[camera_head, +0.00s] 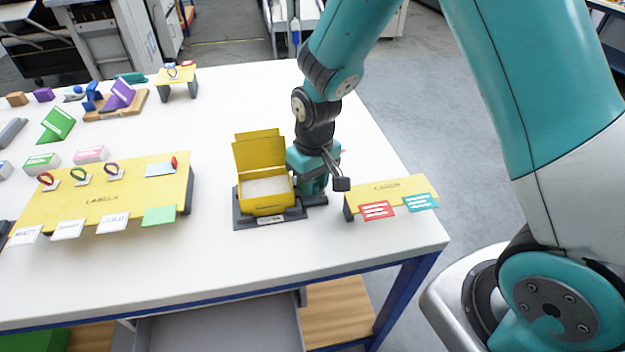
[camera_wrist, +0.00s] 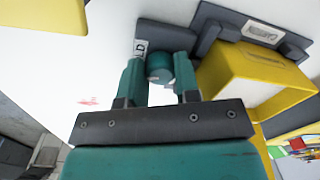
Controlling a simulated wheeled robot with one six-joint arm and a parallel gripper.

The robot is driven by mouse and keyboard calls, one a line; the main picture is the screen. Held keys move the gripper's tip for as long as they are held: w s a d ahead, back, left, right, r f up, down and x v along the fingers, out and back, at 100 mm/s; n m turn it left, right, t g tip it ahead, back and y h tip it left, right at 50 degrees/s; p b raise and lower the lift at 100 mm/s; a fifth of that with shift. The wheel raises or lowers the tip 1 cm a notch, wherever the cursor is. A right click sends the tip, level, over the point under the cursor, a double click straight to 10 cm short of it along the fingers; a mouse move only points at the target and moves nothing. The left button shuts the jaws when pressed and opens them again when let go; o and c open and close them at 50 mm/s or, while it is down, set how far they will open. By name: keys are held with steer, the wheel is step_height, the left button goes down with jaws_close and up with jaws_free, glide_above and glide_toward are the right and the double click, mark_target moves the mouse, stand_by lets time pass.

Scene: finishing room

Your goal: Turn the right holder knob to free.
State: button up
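The right holder knob (camera_wrist: 159,67) is a small round teal knob on the dark holder, in the wrist view. A label partly reading "LD" (camera_wrist: 140,50) shows beside the knob. The dark holder base (camera_head: 243,221) carries an open yellow box (camera_head: 262,202) with a pale filling. In the head view my gripper (camera_head: 313,187) is low at the box's right side and hides the knob. Which way the knob points is not clear.
A yellow stand (camera_head: 385,188) with red and teal cards is close on the right. A larger yellow label stand (camera_head: 130,185) with cards and rings is on the left. Several coloured wedges and blocks lie at the back left. The white tabletop (camera_head: 225,110) behind the box is clear.

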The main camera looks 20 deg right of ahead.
steer(key=shift+c, duration=1.3)
steer(key=n, duration=0.6)
steer(key=shift+n+p, duration=0.3)
steer(key=shift+p, duration=0.05)
steer(key=n, duration=0.4)
steer(key=shift+w+r, duration=0.1)
steer(key=shift+n+p, duration=0.3)
steer(key=shift+n, duration=1.8)
steer(key=o, duration=0.7)
steer(key=shift+c, duration=0.2)
